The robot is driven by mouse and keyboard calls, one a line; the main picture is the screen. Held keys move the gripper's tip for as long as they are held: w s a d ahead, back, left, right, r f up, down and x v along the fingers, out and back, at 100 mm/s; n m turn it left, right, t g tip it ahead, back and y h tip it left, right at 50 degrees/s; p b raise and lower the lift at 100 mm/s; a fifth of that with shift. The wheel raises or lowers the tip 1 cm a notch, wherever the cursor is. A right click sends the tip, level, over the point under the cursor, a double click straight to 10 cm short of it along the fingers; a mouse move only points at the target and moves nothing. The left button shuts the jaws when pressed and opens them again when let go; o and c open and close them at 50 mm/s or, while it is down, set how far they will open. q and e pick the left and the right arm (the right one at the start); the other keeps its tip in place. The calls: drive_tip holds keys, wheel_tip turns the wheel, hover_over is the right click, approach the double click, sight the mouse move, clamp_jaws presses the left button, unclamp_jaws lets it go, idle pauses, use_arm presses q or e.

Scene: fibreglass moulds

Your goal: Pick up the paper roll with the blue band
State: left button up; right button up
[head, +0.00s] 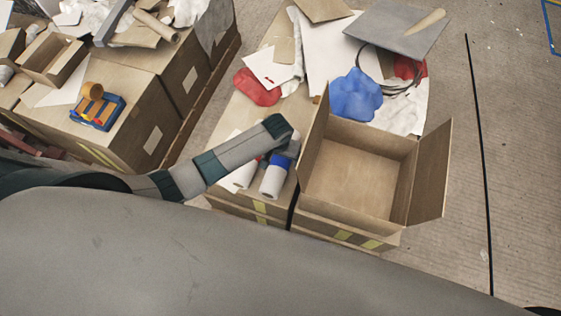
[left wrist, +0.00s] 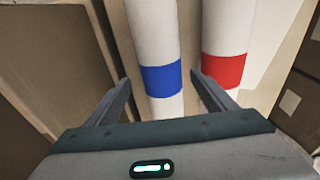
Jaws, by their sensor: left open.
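The paper roll with the blue band (head: 271,182) is white and lies on the cardboard box beside the open carton. In the left wrist view the blue-banded roll (left wrist: 153,30) runs up the middle, its band level with my fingertips. My left gripper (left wrist: 160,78) is open, with one finger on each side of this roll and nothing clamped. In the head view my left gripper (head: 284,145) is above the roll's far end and hides part of it. A second white roll with a red band (left wrist: 224,70) lies to the right, partly behind my right-hand finger. My right gripper is not in view.
An open empty carton (head: 352,178) stands right of the rolls. Behind it are a blue crumpled bag (head: 355,95), a red bag (head: 257,88) and a grey sheet (head: 392,28). Another box stack (head: 125,125) with clutter stands left. Floor is clear at right.

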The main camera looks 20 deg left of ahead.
sight(280, 159)
use_arm(q)
drive_tip(key=shift+w+a+f+p, duration=0.1)
drive_tip(key=shift+w+f+p, duration=0.1)
drive_tip(key=shift+f, duration=1.05)
drive_tip(key=shift+w+a+f+p, duration=0.1)
drive_tip(key=shift+w+f, duration=0.1)
drive_tip(key=shift+f, duration=1.05)
drive_tip(key=shift+c, duration=0.7)
drive_tip(key=c, duration=1.4)
drive_tip(key=shift+o, duration=0.2)
drive_tip(key=shift+r, duration=5.05)
